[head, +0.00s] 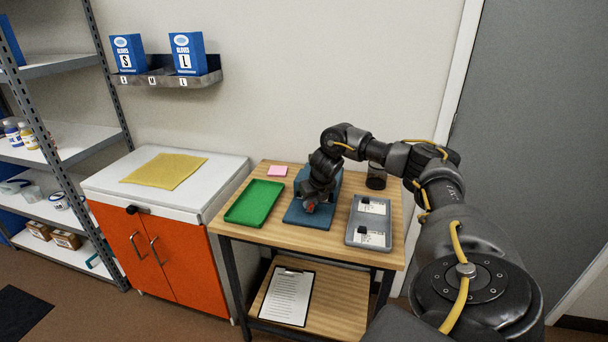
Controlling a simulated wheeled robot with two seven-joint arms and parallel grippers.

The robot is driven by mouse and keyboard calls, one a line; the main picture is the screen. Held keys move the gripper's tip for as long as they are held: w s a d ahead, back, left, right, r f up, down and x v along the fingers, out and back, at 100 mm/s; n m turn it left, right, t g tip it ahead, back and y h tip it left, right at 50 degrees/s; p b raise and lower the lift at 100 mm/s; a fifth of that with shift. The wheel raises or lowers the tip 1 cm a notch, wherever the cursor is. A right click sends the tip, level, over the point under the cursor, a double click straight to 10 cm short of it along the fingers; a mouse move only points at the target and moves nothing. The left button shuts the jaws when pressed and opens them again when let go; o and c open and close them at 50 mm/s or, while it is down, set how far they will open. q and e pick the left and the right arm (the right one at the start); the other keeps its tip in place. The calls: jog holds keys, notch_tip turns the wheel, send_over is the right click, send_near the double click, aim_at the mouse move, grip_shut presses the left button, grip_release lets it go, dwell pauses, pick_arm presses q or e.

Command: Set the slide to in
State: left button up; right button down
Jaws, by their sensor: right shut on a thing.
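My right gripper (312,200) reaches down over a blue device (300,217) on the wooden table. It is shut on a small part there, most of which the gripper hides. A bit of red (310,207) shows at the fingertips. I cannot tell if this part is the slide, nor how it is set. A grey tray or panel (352,229) with white labels and dark knob-like pieces lies to the right of the device. My left gripper is not in view.
A green tray (254,203) and a pink pad (277,171) lie left of the device. A dark cup (376,178) stands behind the grey panel. A clipboard (287,297) is on the lower shelf. A white-topped orange cabinet (150,252) with a yellow cloth (163,171) stands left.

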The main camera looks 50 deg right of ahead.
jog(key=c, duration=1.6)
grip_release()
jog(key=shift+d+r, duration=0.1)
jog(key=shift+d, duration=0.1)
jog(key=o, duration=0.4)
jog(key=shift+d, duration=0.1)
jog(key=shift+r, duration=0.25)
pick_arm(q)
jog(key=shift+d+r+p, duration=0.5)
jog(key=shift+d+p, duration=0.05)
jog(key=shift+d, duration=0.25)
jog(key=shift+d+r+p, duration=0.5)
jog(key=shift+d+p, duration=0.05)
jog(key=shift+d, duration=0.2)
pick_arm(e)
jog(key=v, duration=1)
